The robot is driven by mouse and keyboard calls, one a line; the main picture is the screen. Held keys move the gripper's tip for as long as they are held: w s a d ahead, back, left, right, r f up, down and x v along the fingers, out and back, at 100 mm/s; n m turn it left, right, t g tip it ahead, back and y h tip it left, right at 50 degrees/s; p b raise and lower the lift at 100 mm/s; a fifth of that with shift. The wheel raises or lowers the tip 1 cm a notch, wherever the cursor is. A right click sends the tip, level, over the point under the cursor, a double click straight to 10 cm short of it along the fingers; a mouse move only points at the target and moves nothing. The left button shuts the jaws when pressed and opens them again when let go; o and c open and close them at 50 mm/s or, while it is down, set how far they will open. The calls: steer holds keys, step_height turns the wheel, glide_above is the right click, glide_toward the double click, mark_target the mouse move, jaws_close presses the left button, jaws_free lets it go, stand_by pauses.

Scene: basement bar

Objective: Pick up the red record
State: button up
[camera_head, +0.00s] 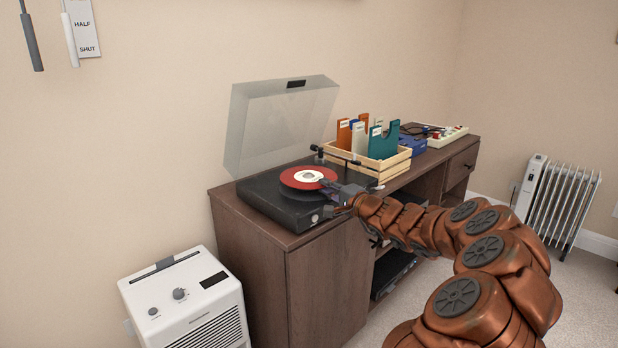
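The red record (292,178), with a white label, lies flat on the black turntable (262,201). The turntable's clear lid (275,125) stands open behind it. My gripper (327,187) is at the record's right edge, reached in low over the turntable from the right. The fingertips are small and dark here, so I cannot tell whether they are open or shut, or whether they touch the record. The tonearm (340,156) shows behind and to the right of the record.
The turntable stands on a brown wooden cabinet (325,290). A wooden crate (395,167) with coloured dividers stands right behind my gripper, with a blue box (412,144) and a tray (447,137) beyond. A white appliance (185,300) stands on the floor at left, a radiator (562,200) at right.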

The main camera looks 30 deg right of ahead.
jaws_close()
stand_by(0.3)
